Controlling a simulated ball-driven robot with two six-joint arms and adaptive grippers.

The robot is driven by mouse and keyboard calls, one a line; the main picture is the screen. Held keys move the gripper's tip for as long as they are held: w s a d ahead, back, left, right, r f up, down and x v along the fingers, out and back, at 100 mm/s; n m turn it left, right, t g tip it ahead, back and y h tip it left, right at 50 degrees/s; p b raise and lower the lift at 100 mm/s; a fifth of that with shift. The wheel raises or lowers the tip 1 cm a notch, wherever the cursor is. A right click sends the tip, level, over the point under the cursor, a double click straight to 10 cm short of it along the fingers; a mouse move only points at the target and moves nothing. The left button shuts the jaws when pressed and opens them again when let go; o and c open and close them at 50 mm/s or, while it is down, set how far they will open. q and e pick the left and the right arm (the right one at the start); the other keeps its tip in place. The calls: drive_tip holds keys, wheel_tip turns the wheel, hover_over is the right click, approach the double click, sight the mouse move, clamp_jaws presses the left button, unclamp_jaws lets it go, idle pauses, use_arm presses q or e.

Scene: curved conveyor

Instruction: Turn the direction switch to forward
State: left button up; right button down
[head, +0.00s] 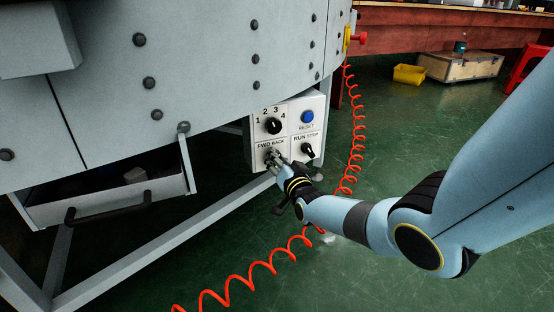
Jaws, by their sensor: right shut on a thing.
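A white control panel (292,143) is mounted under the grey machine in the head view. Its direction switch (269,154) is at the lower left, under the FWD BACK label. My right gripper (273,160) comes in from the lower right and is shut on the direction switch. The fingers cover most of the knob, so I cannot tell which way it points. My left gripper is not in view.
The panel also has a numbered dial (273,126), a blue reset button (307,117) and a RUN STEP switch (308,150) close to my gripper. A coiled red hose (356,145) hangs behind my arm. An open drawer (110,207) is on the left.

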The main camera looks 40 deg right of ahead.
drive_tip(key=shift+n, duration=0.8)
drive_tip(key=n, duration=0.2)
drive_tip(key=shift+a+n, duration=0.1)
drive_tip(key=shift+n, duration=0.2)
drive_tip(key=n, duration=0.4)
drive_tip(key=shift+a+p, duration=0.15)
drive_tip(key=shift+p, duration=0.15)
drive_tip(key=shift+n, duration=1.1)
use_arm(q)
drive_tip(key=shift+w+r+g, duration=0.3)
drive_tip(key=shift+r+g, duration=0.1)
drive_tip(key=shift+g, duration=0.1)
use_arm(e)
drive_tip(key=shift+a+n, duration=0.1)
drive_tip(key=shift+n, duration=0.5)
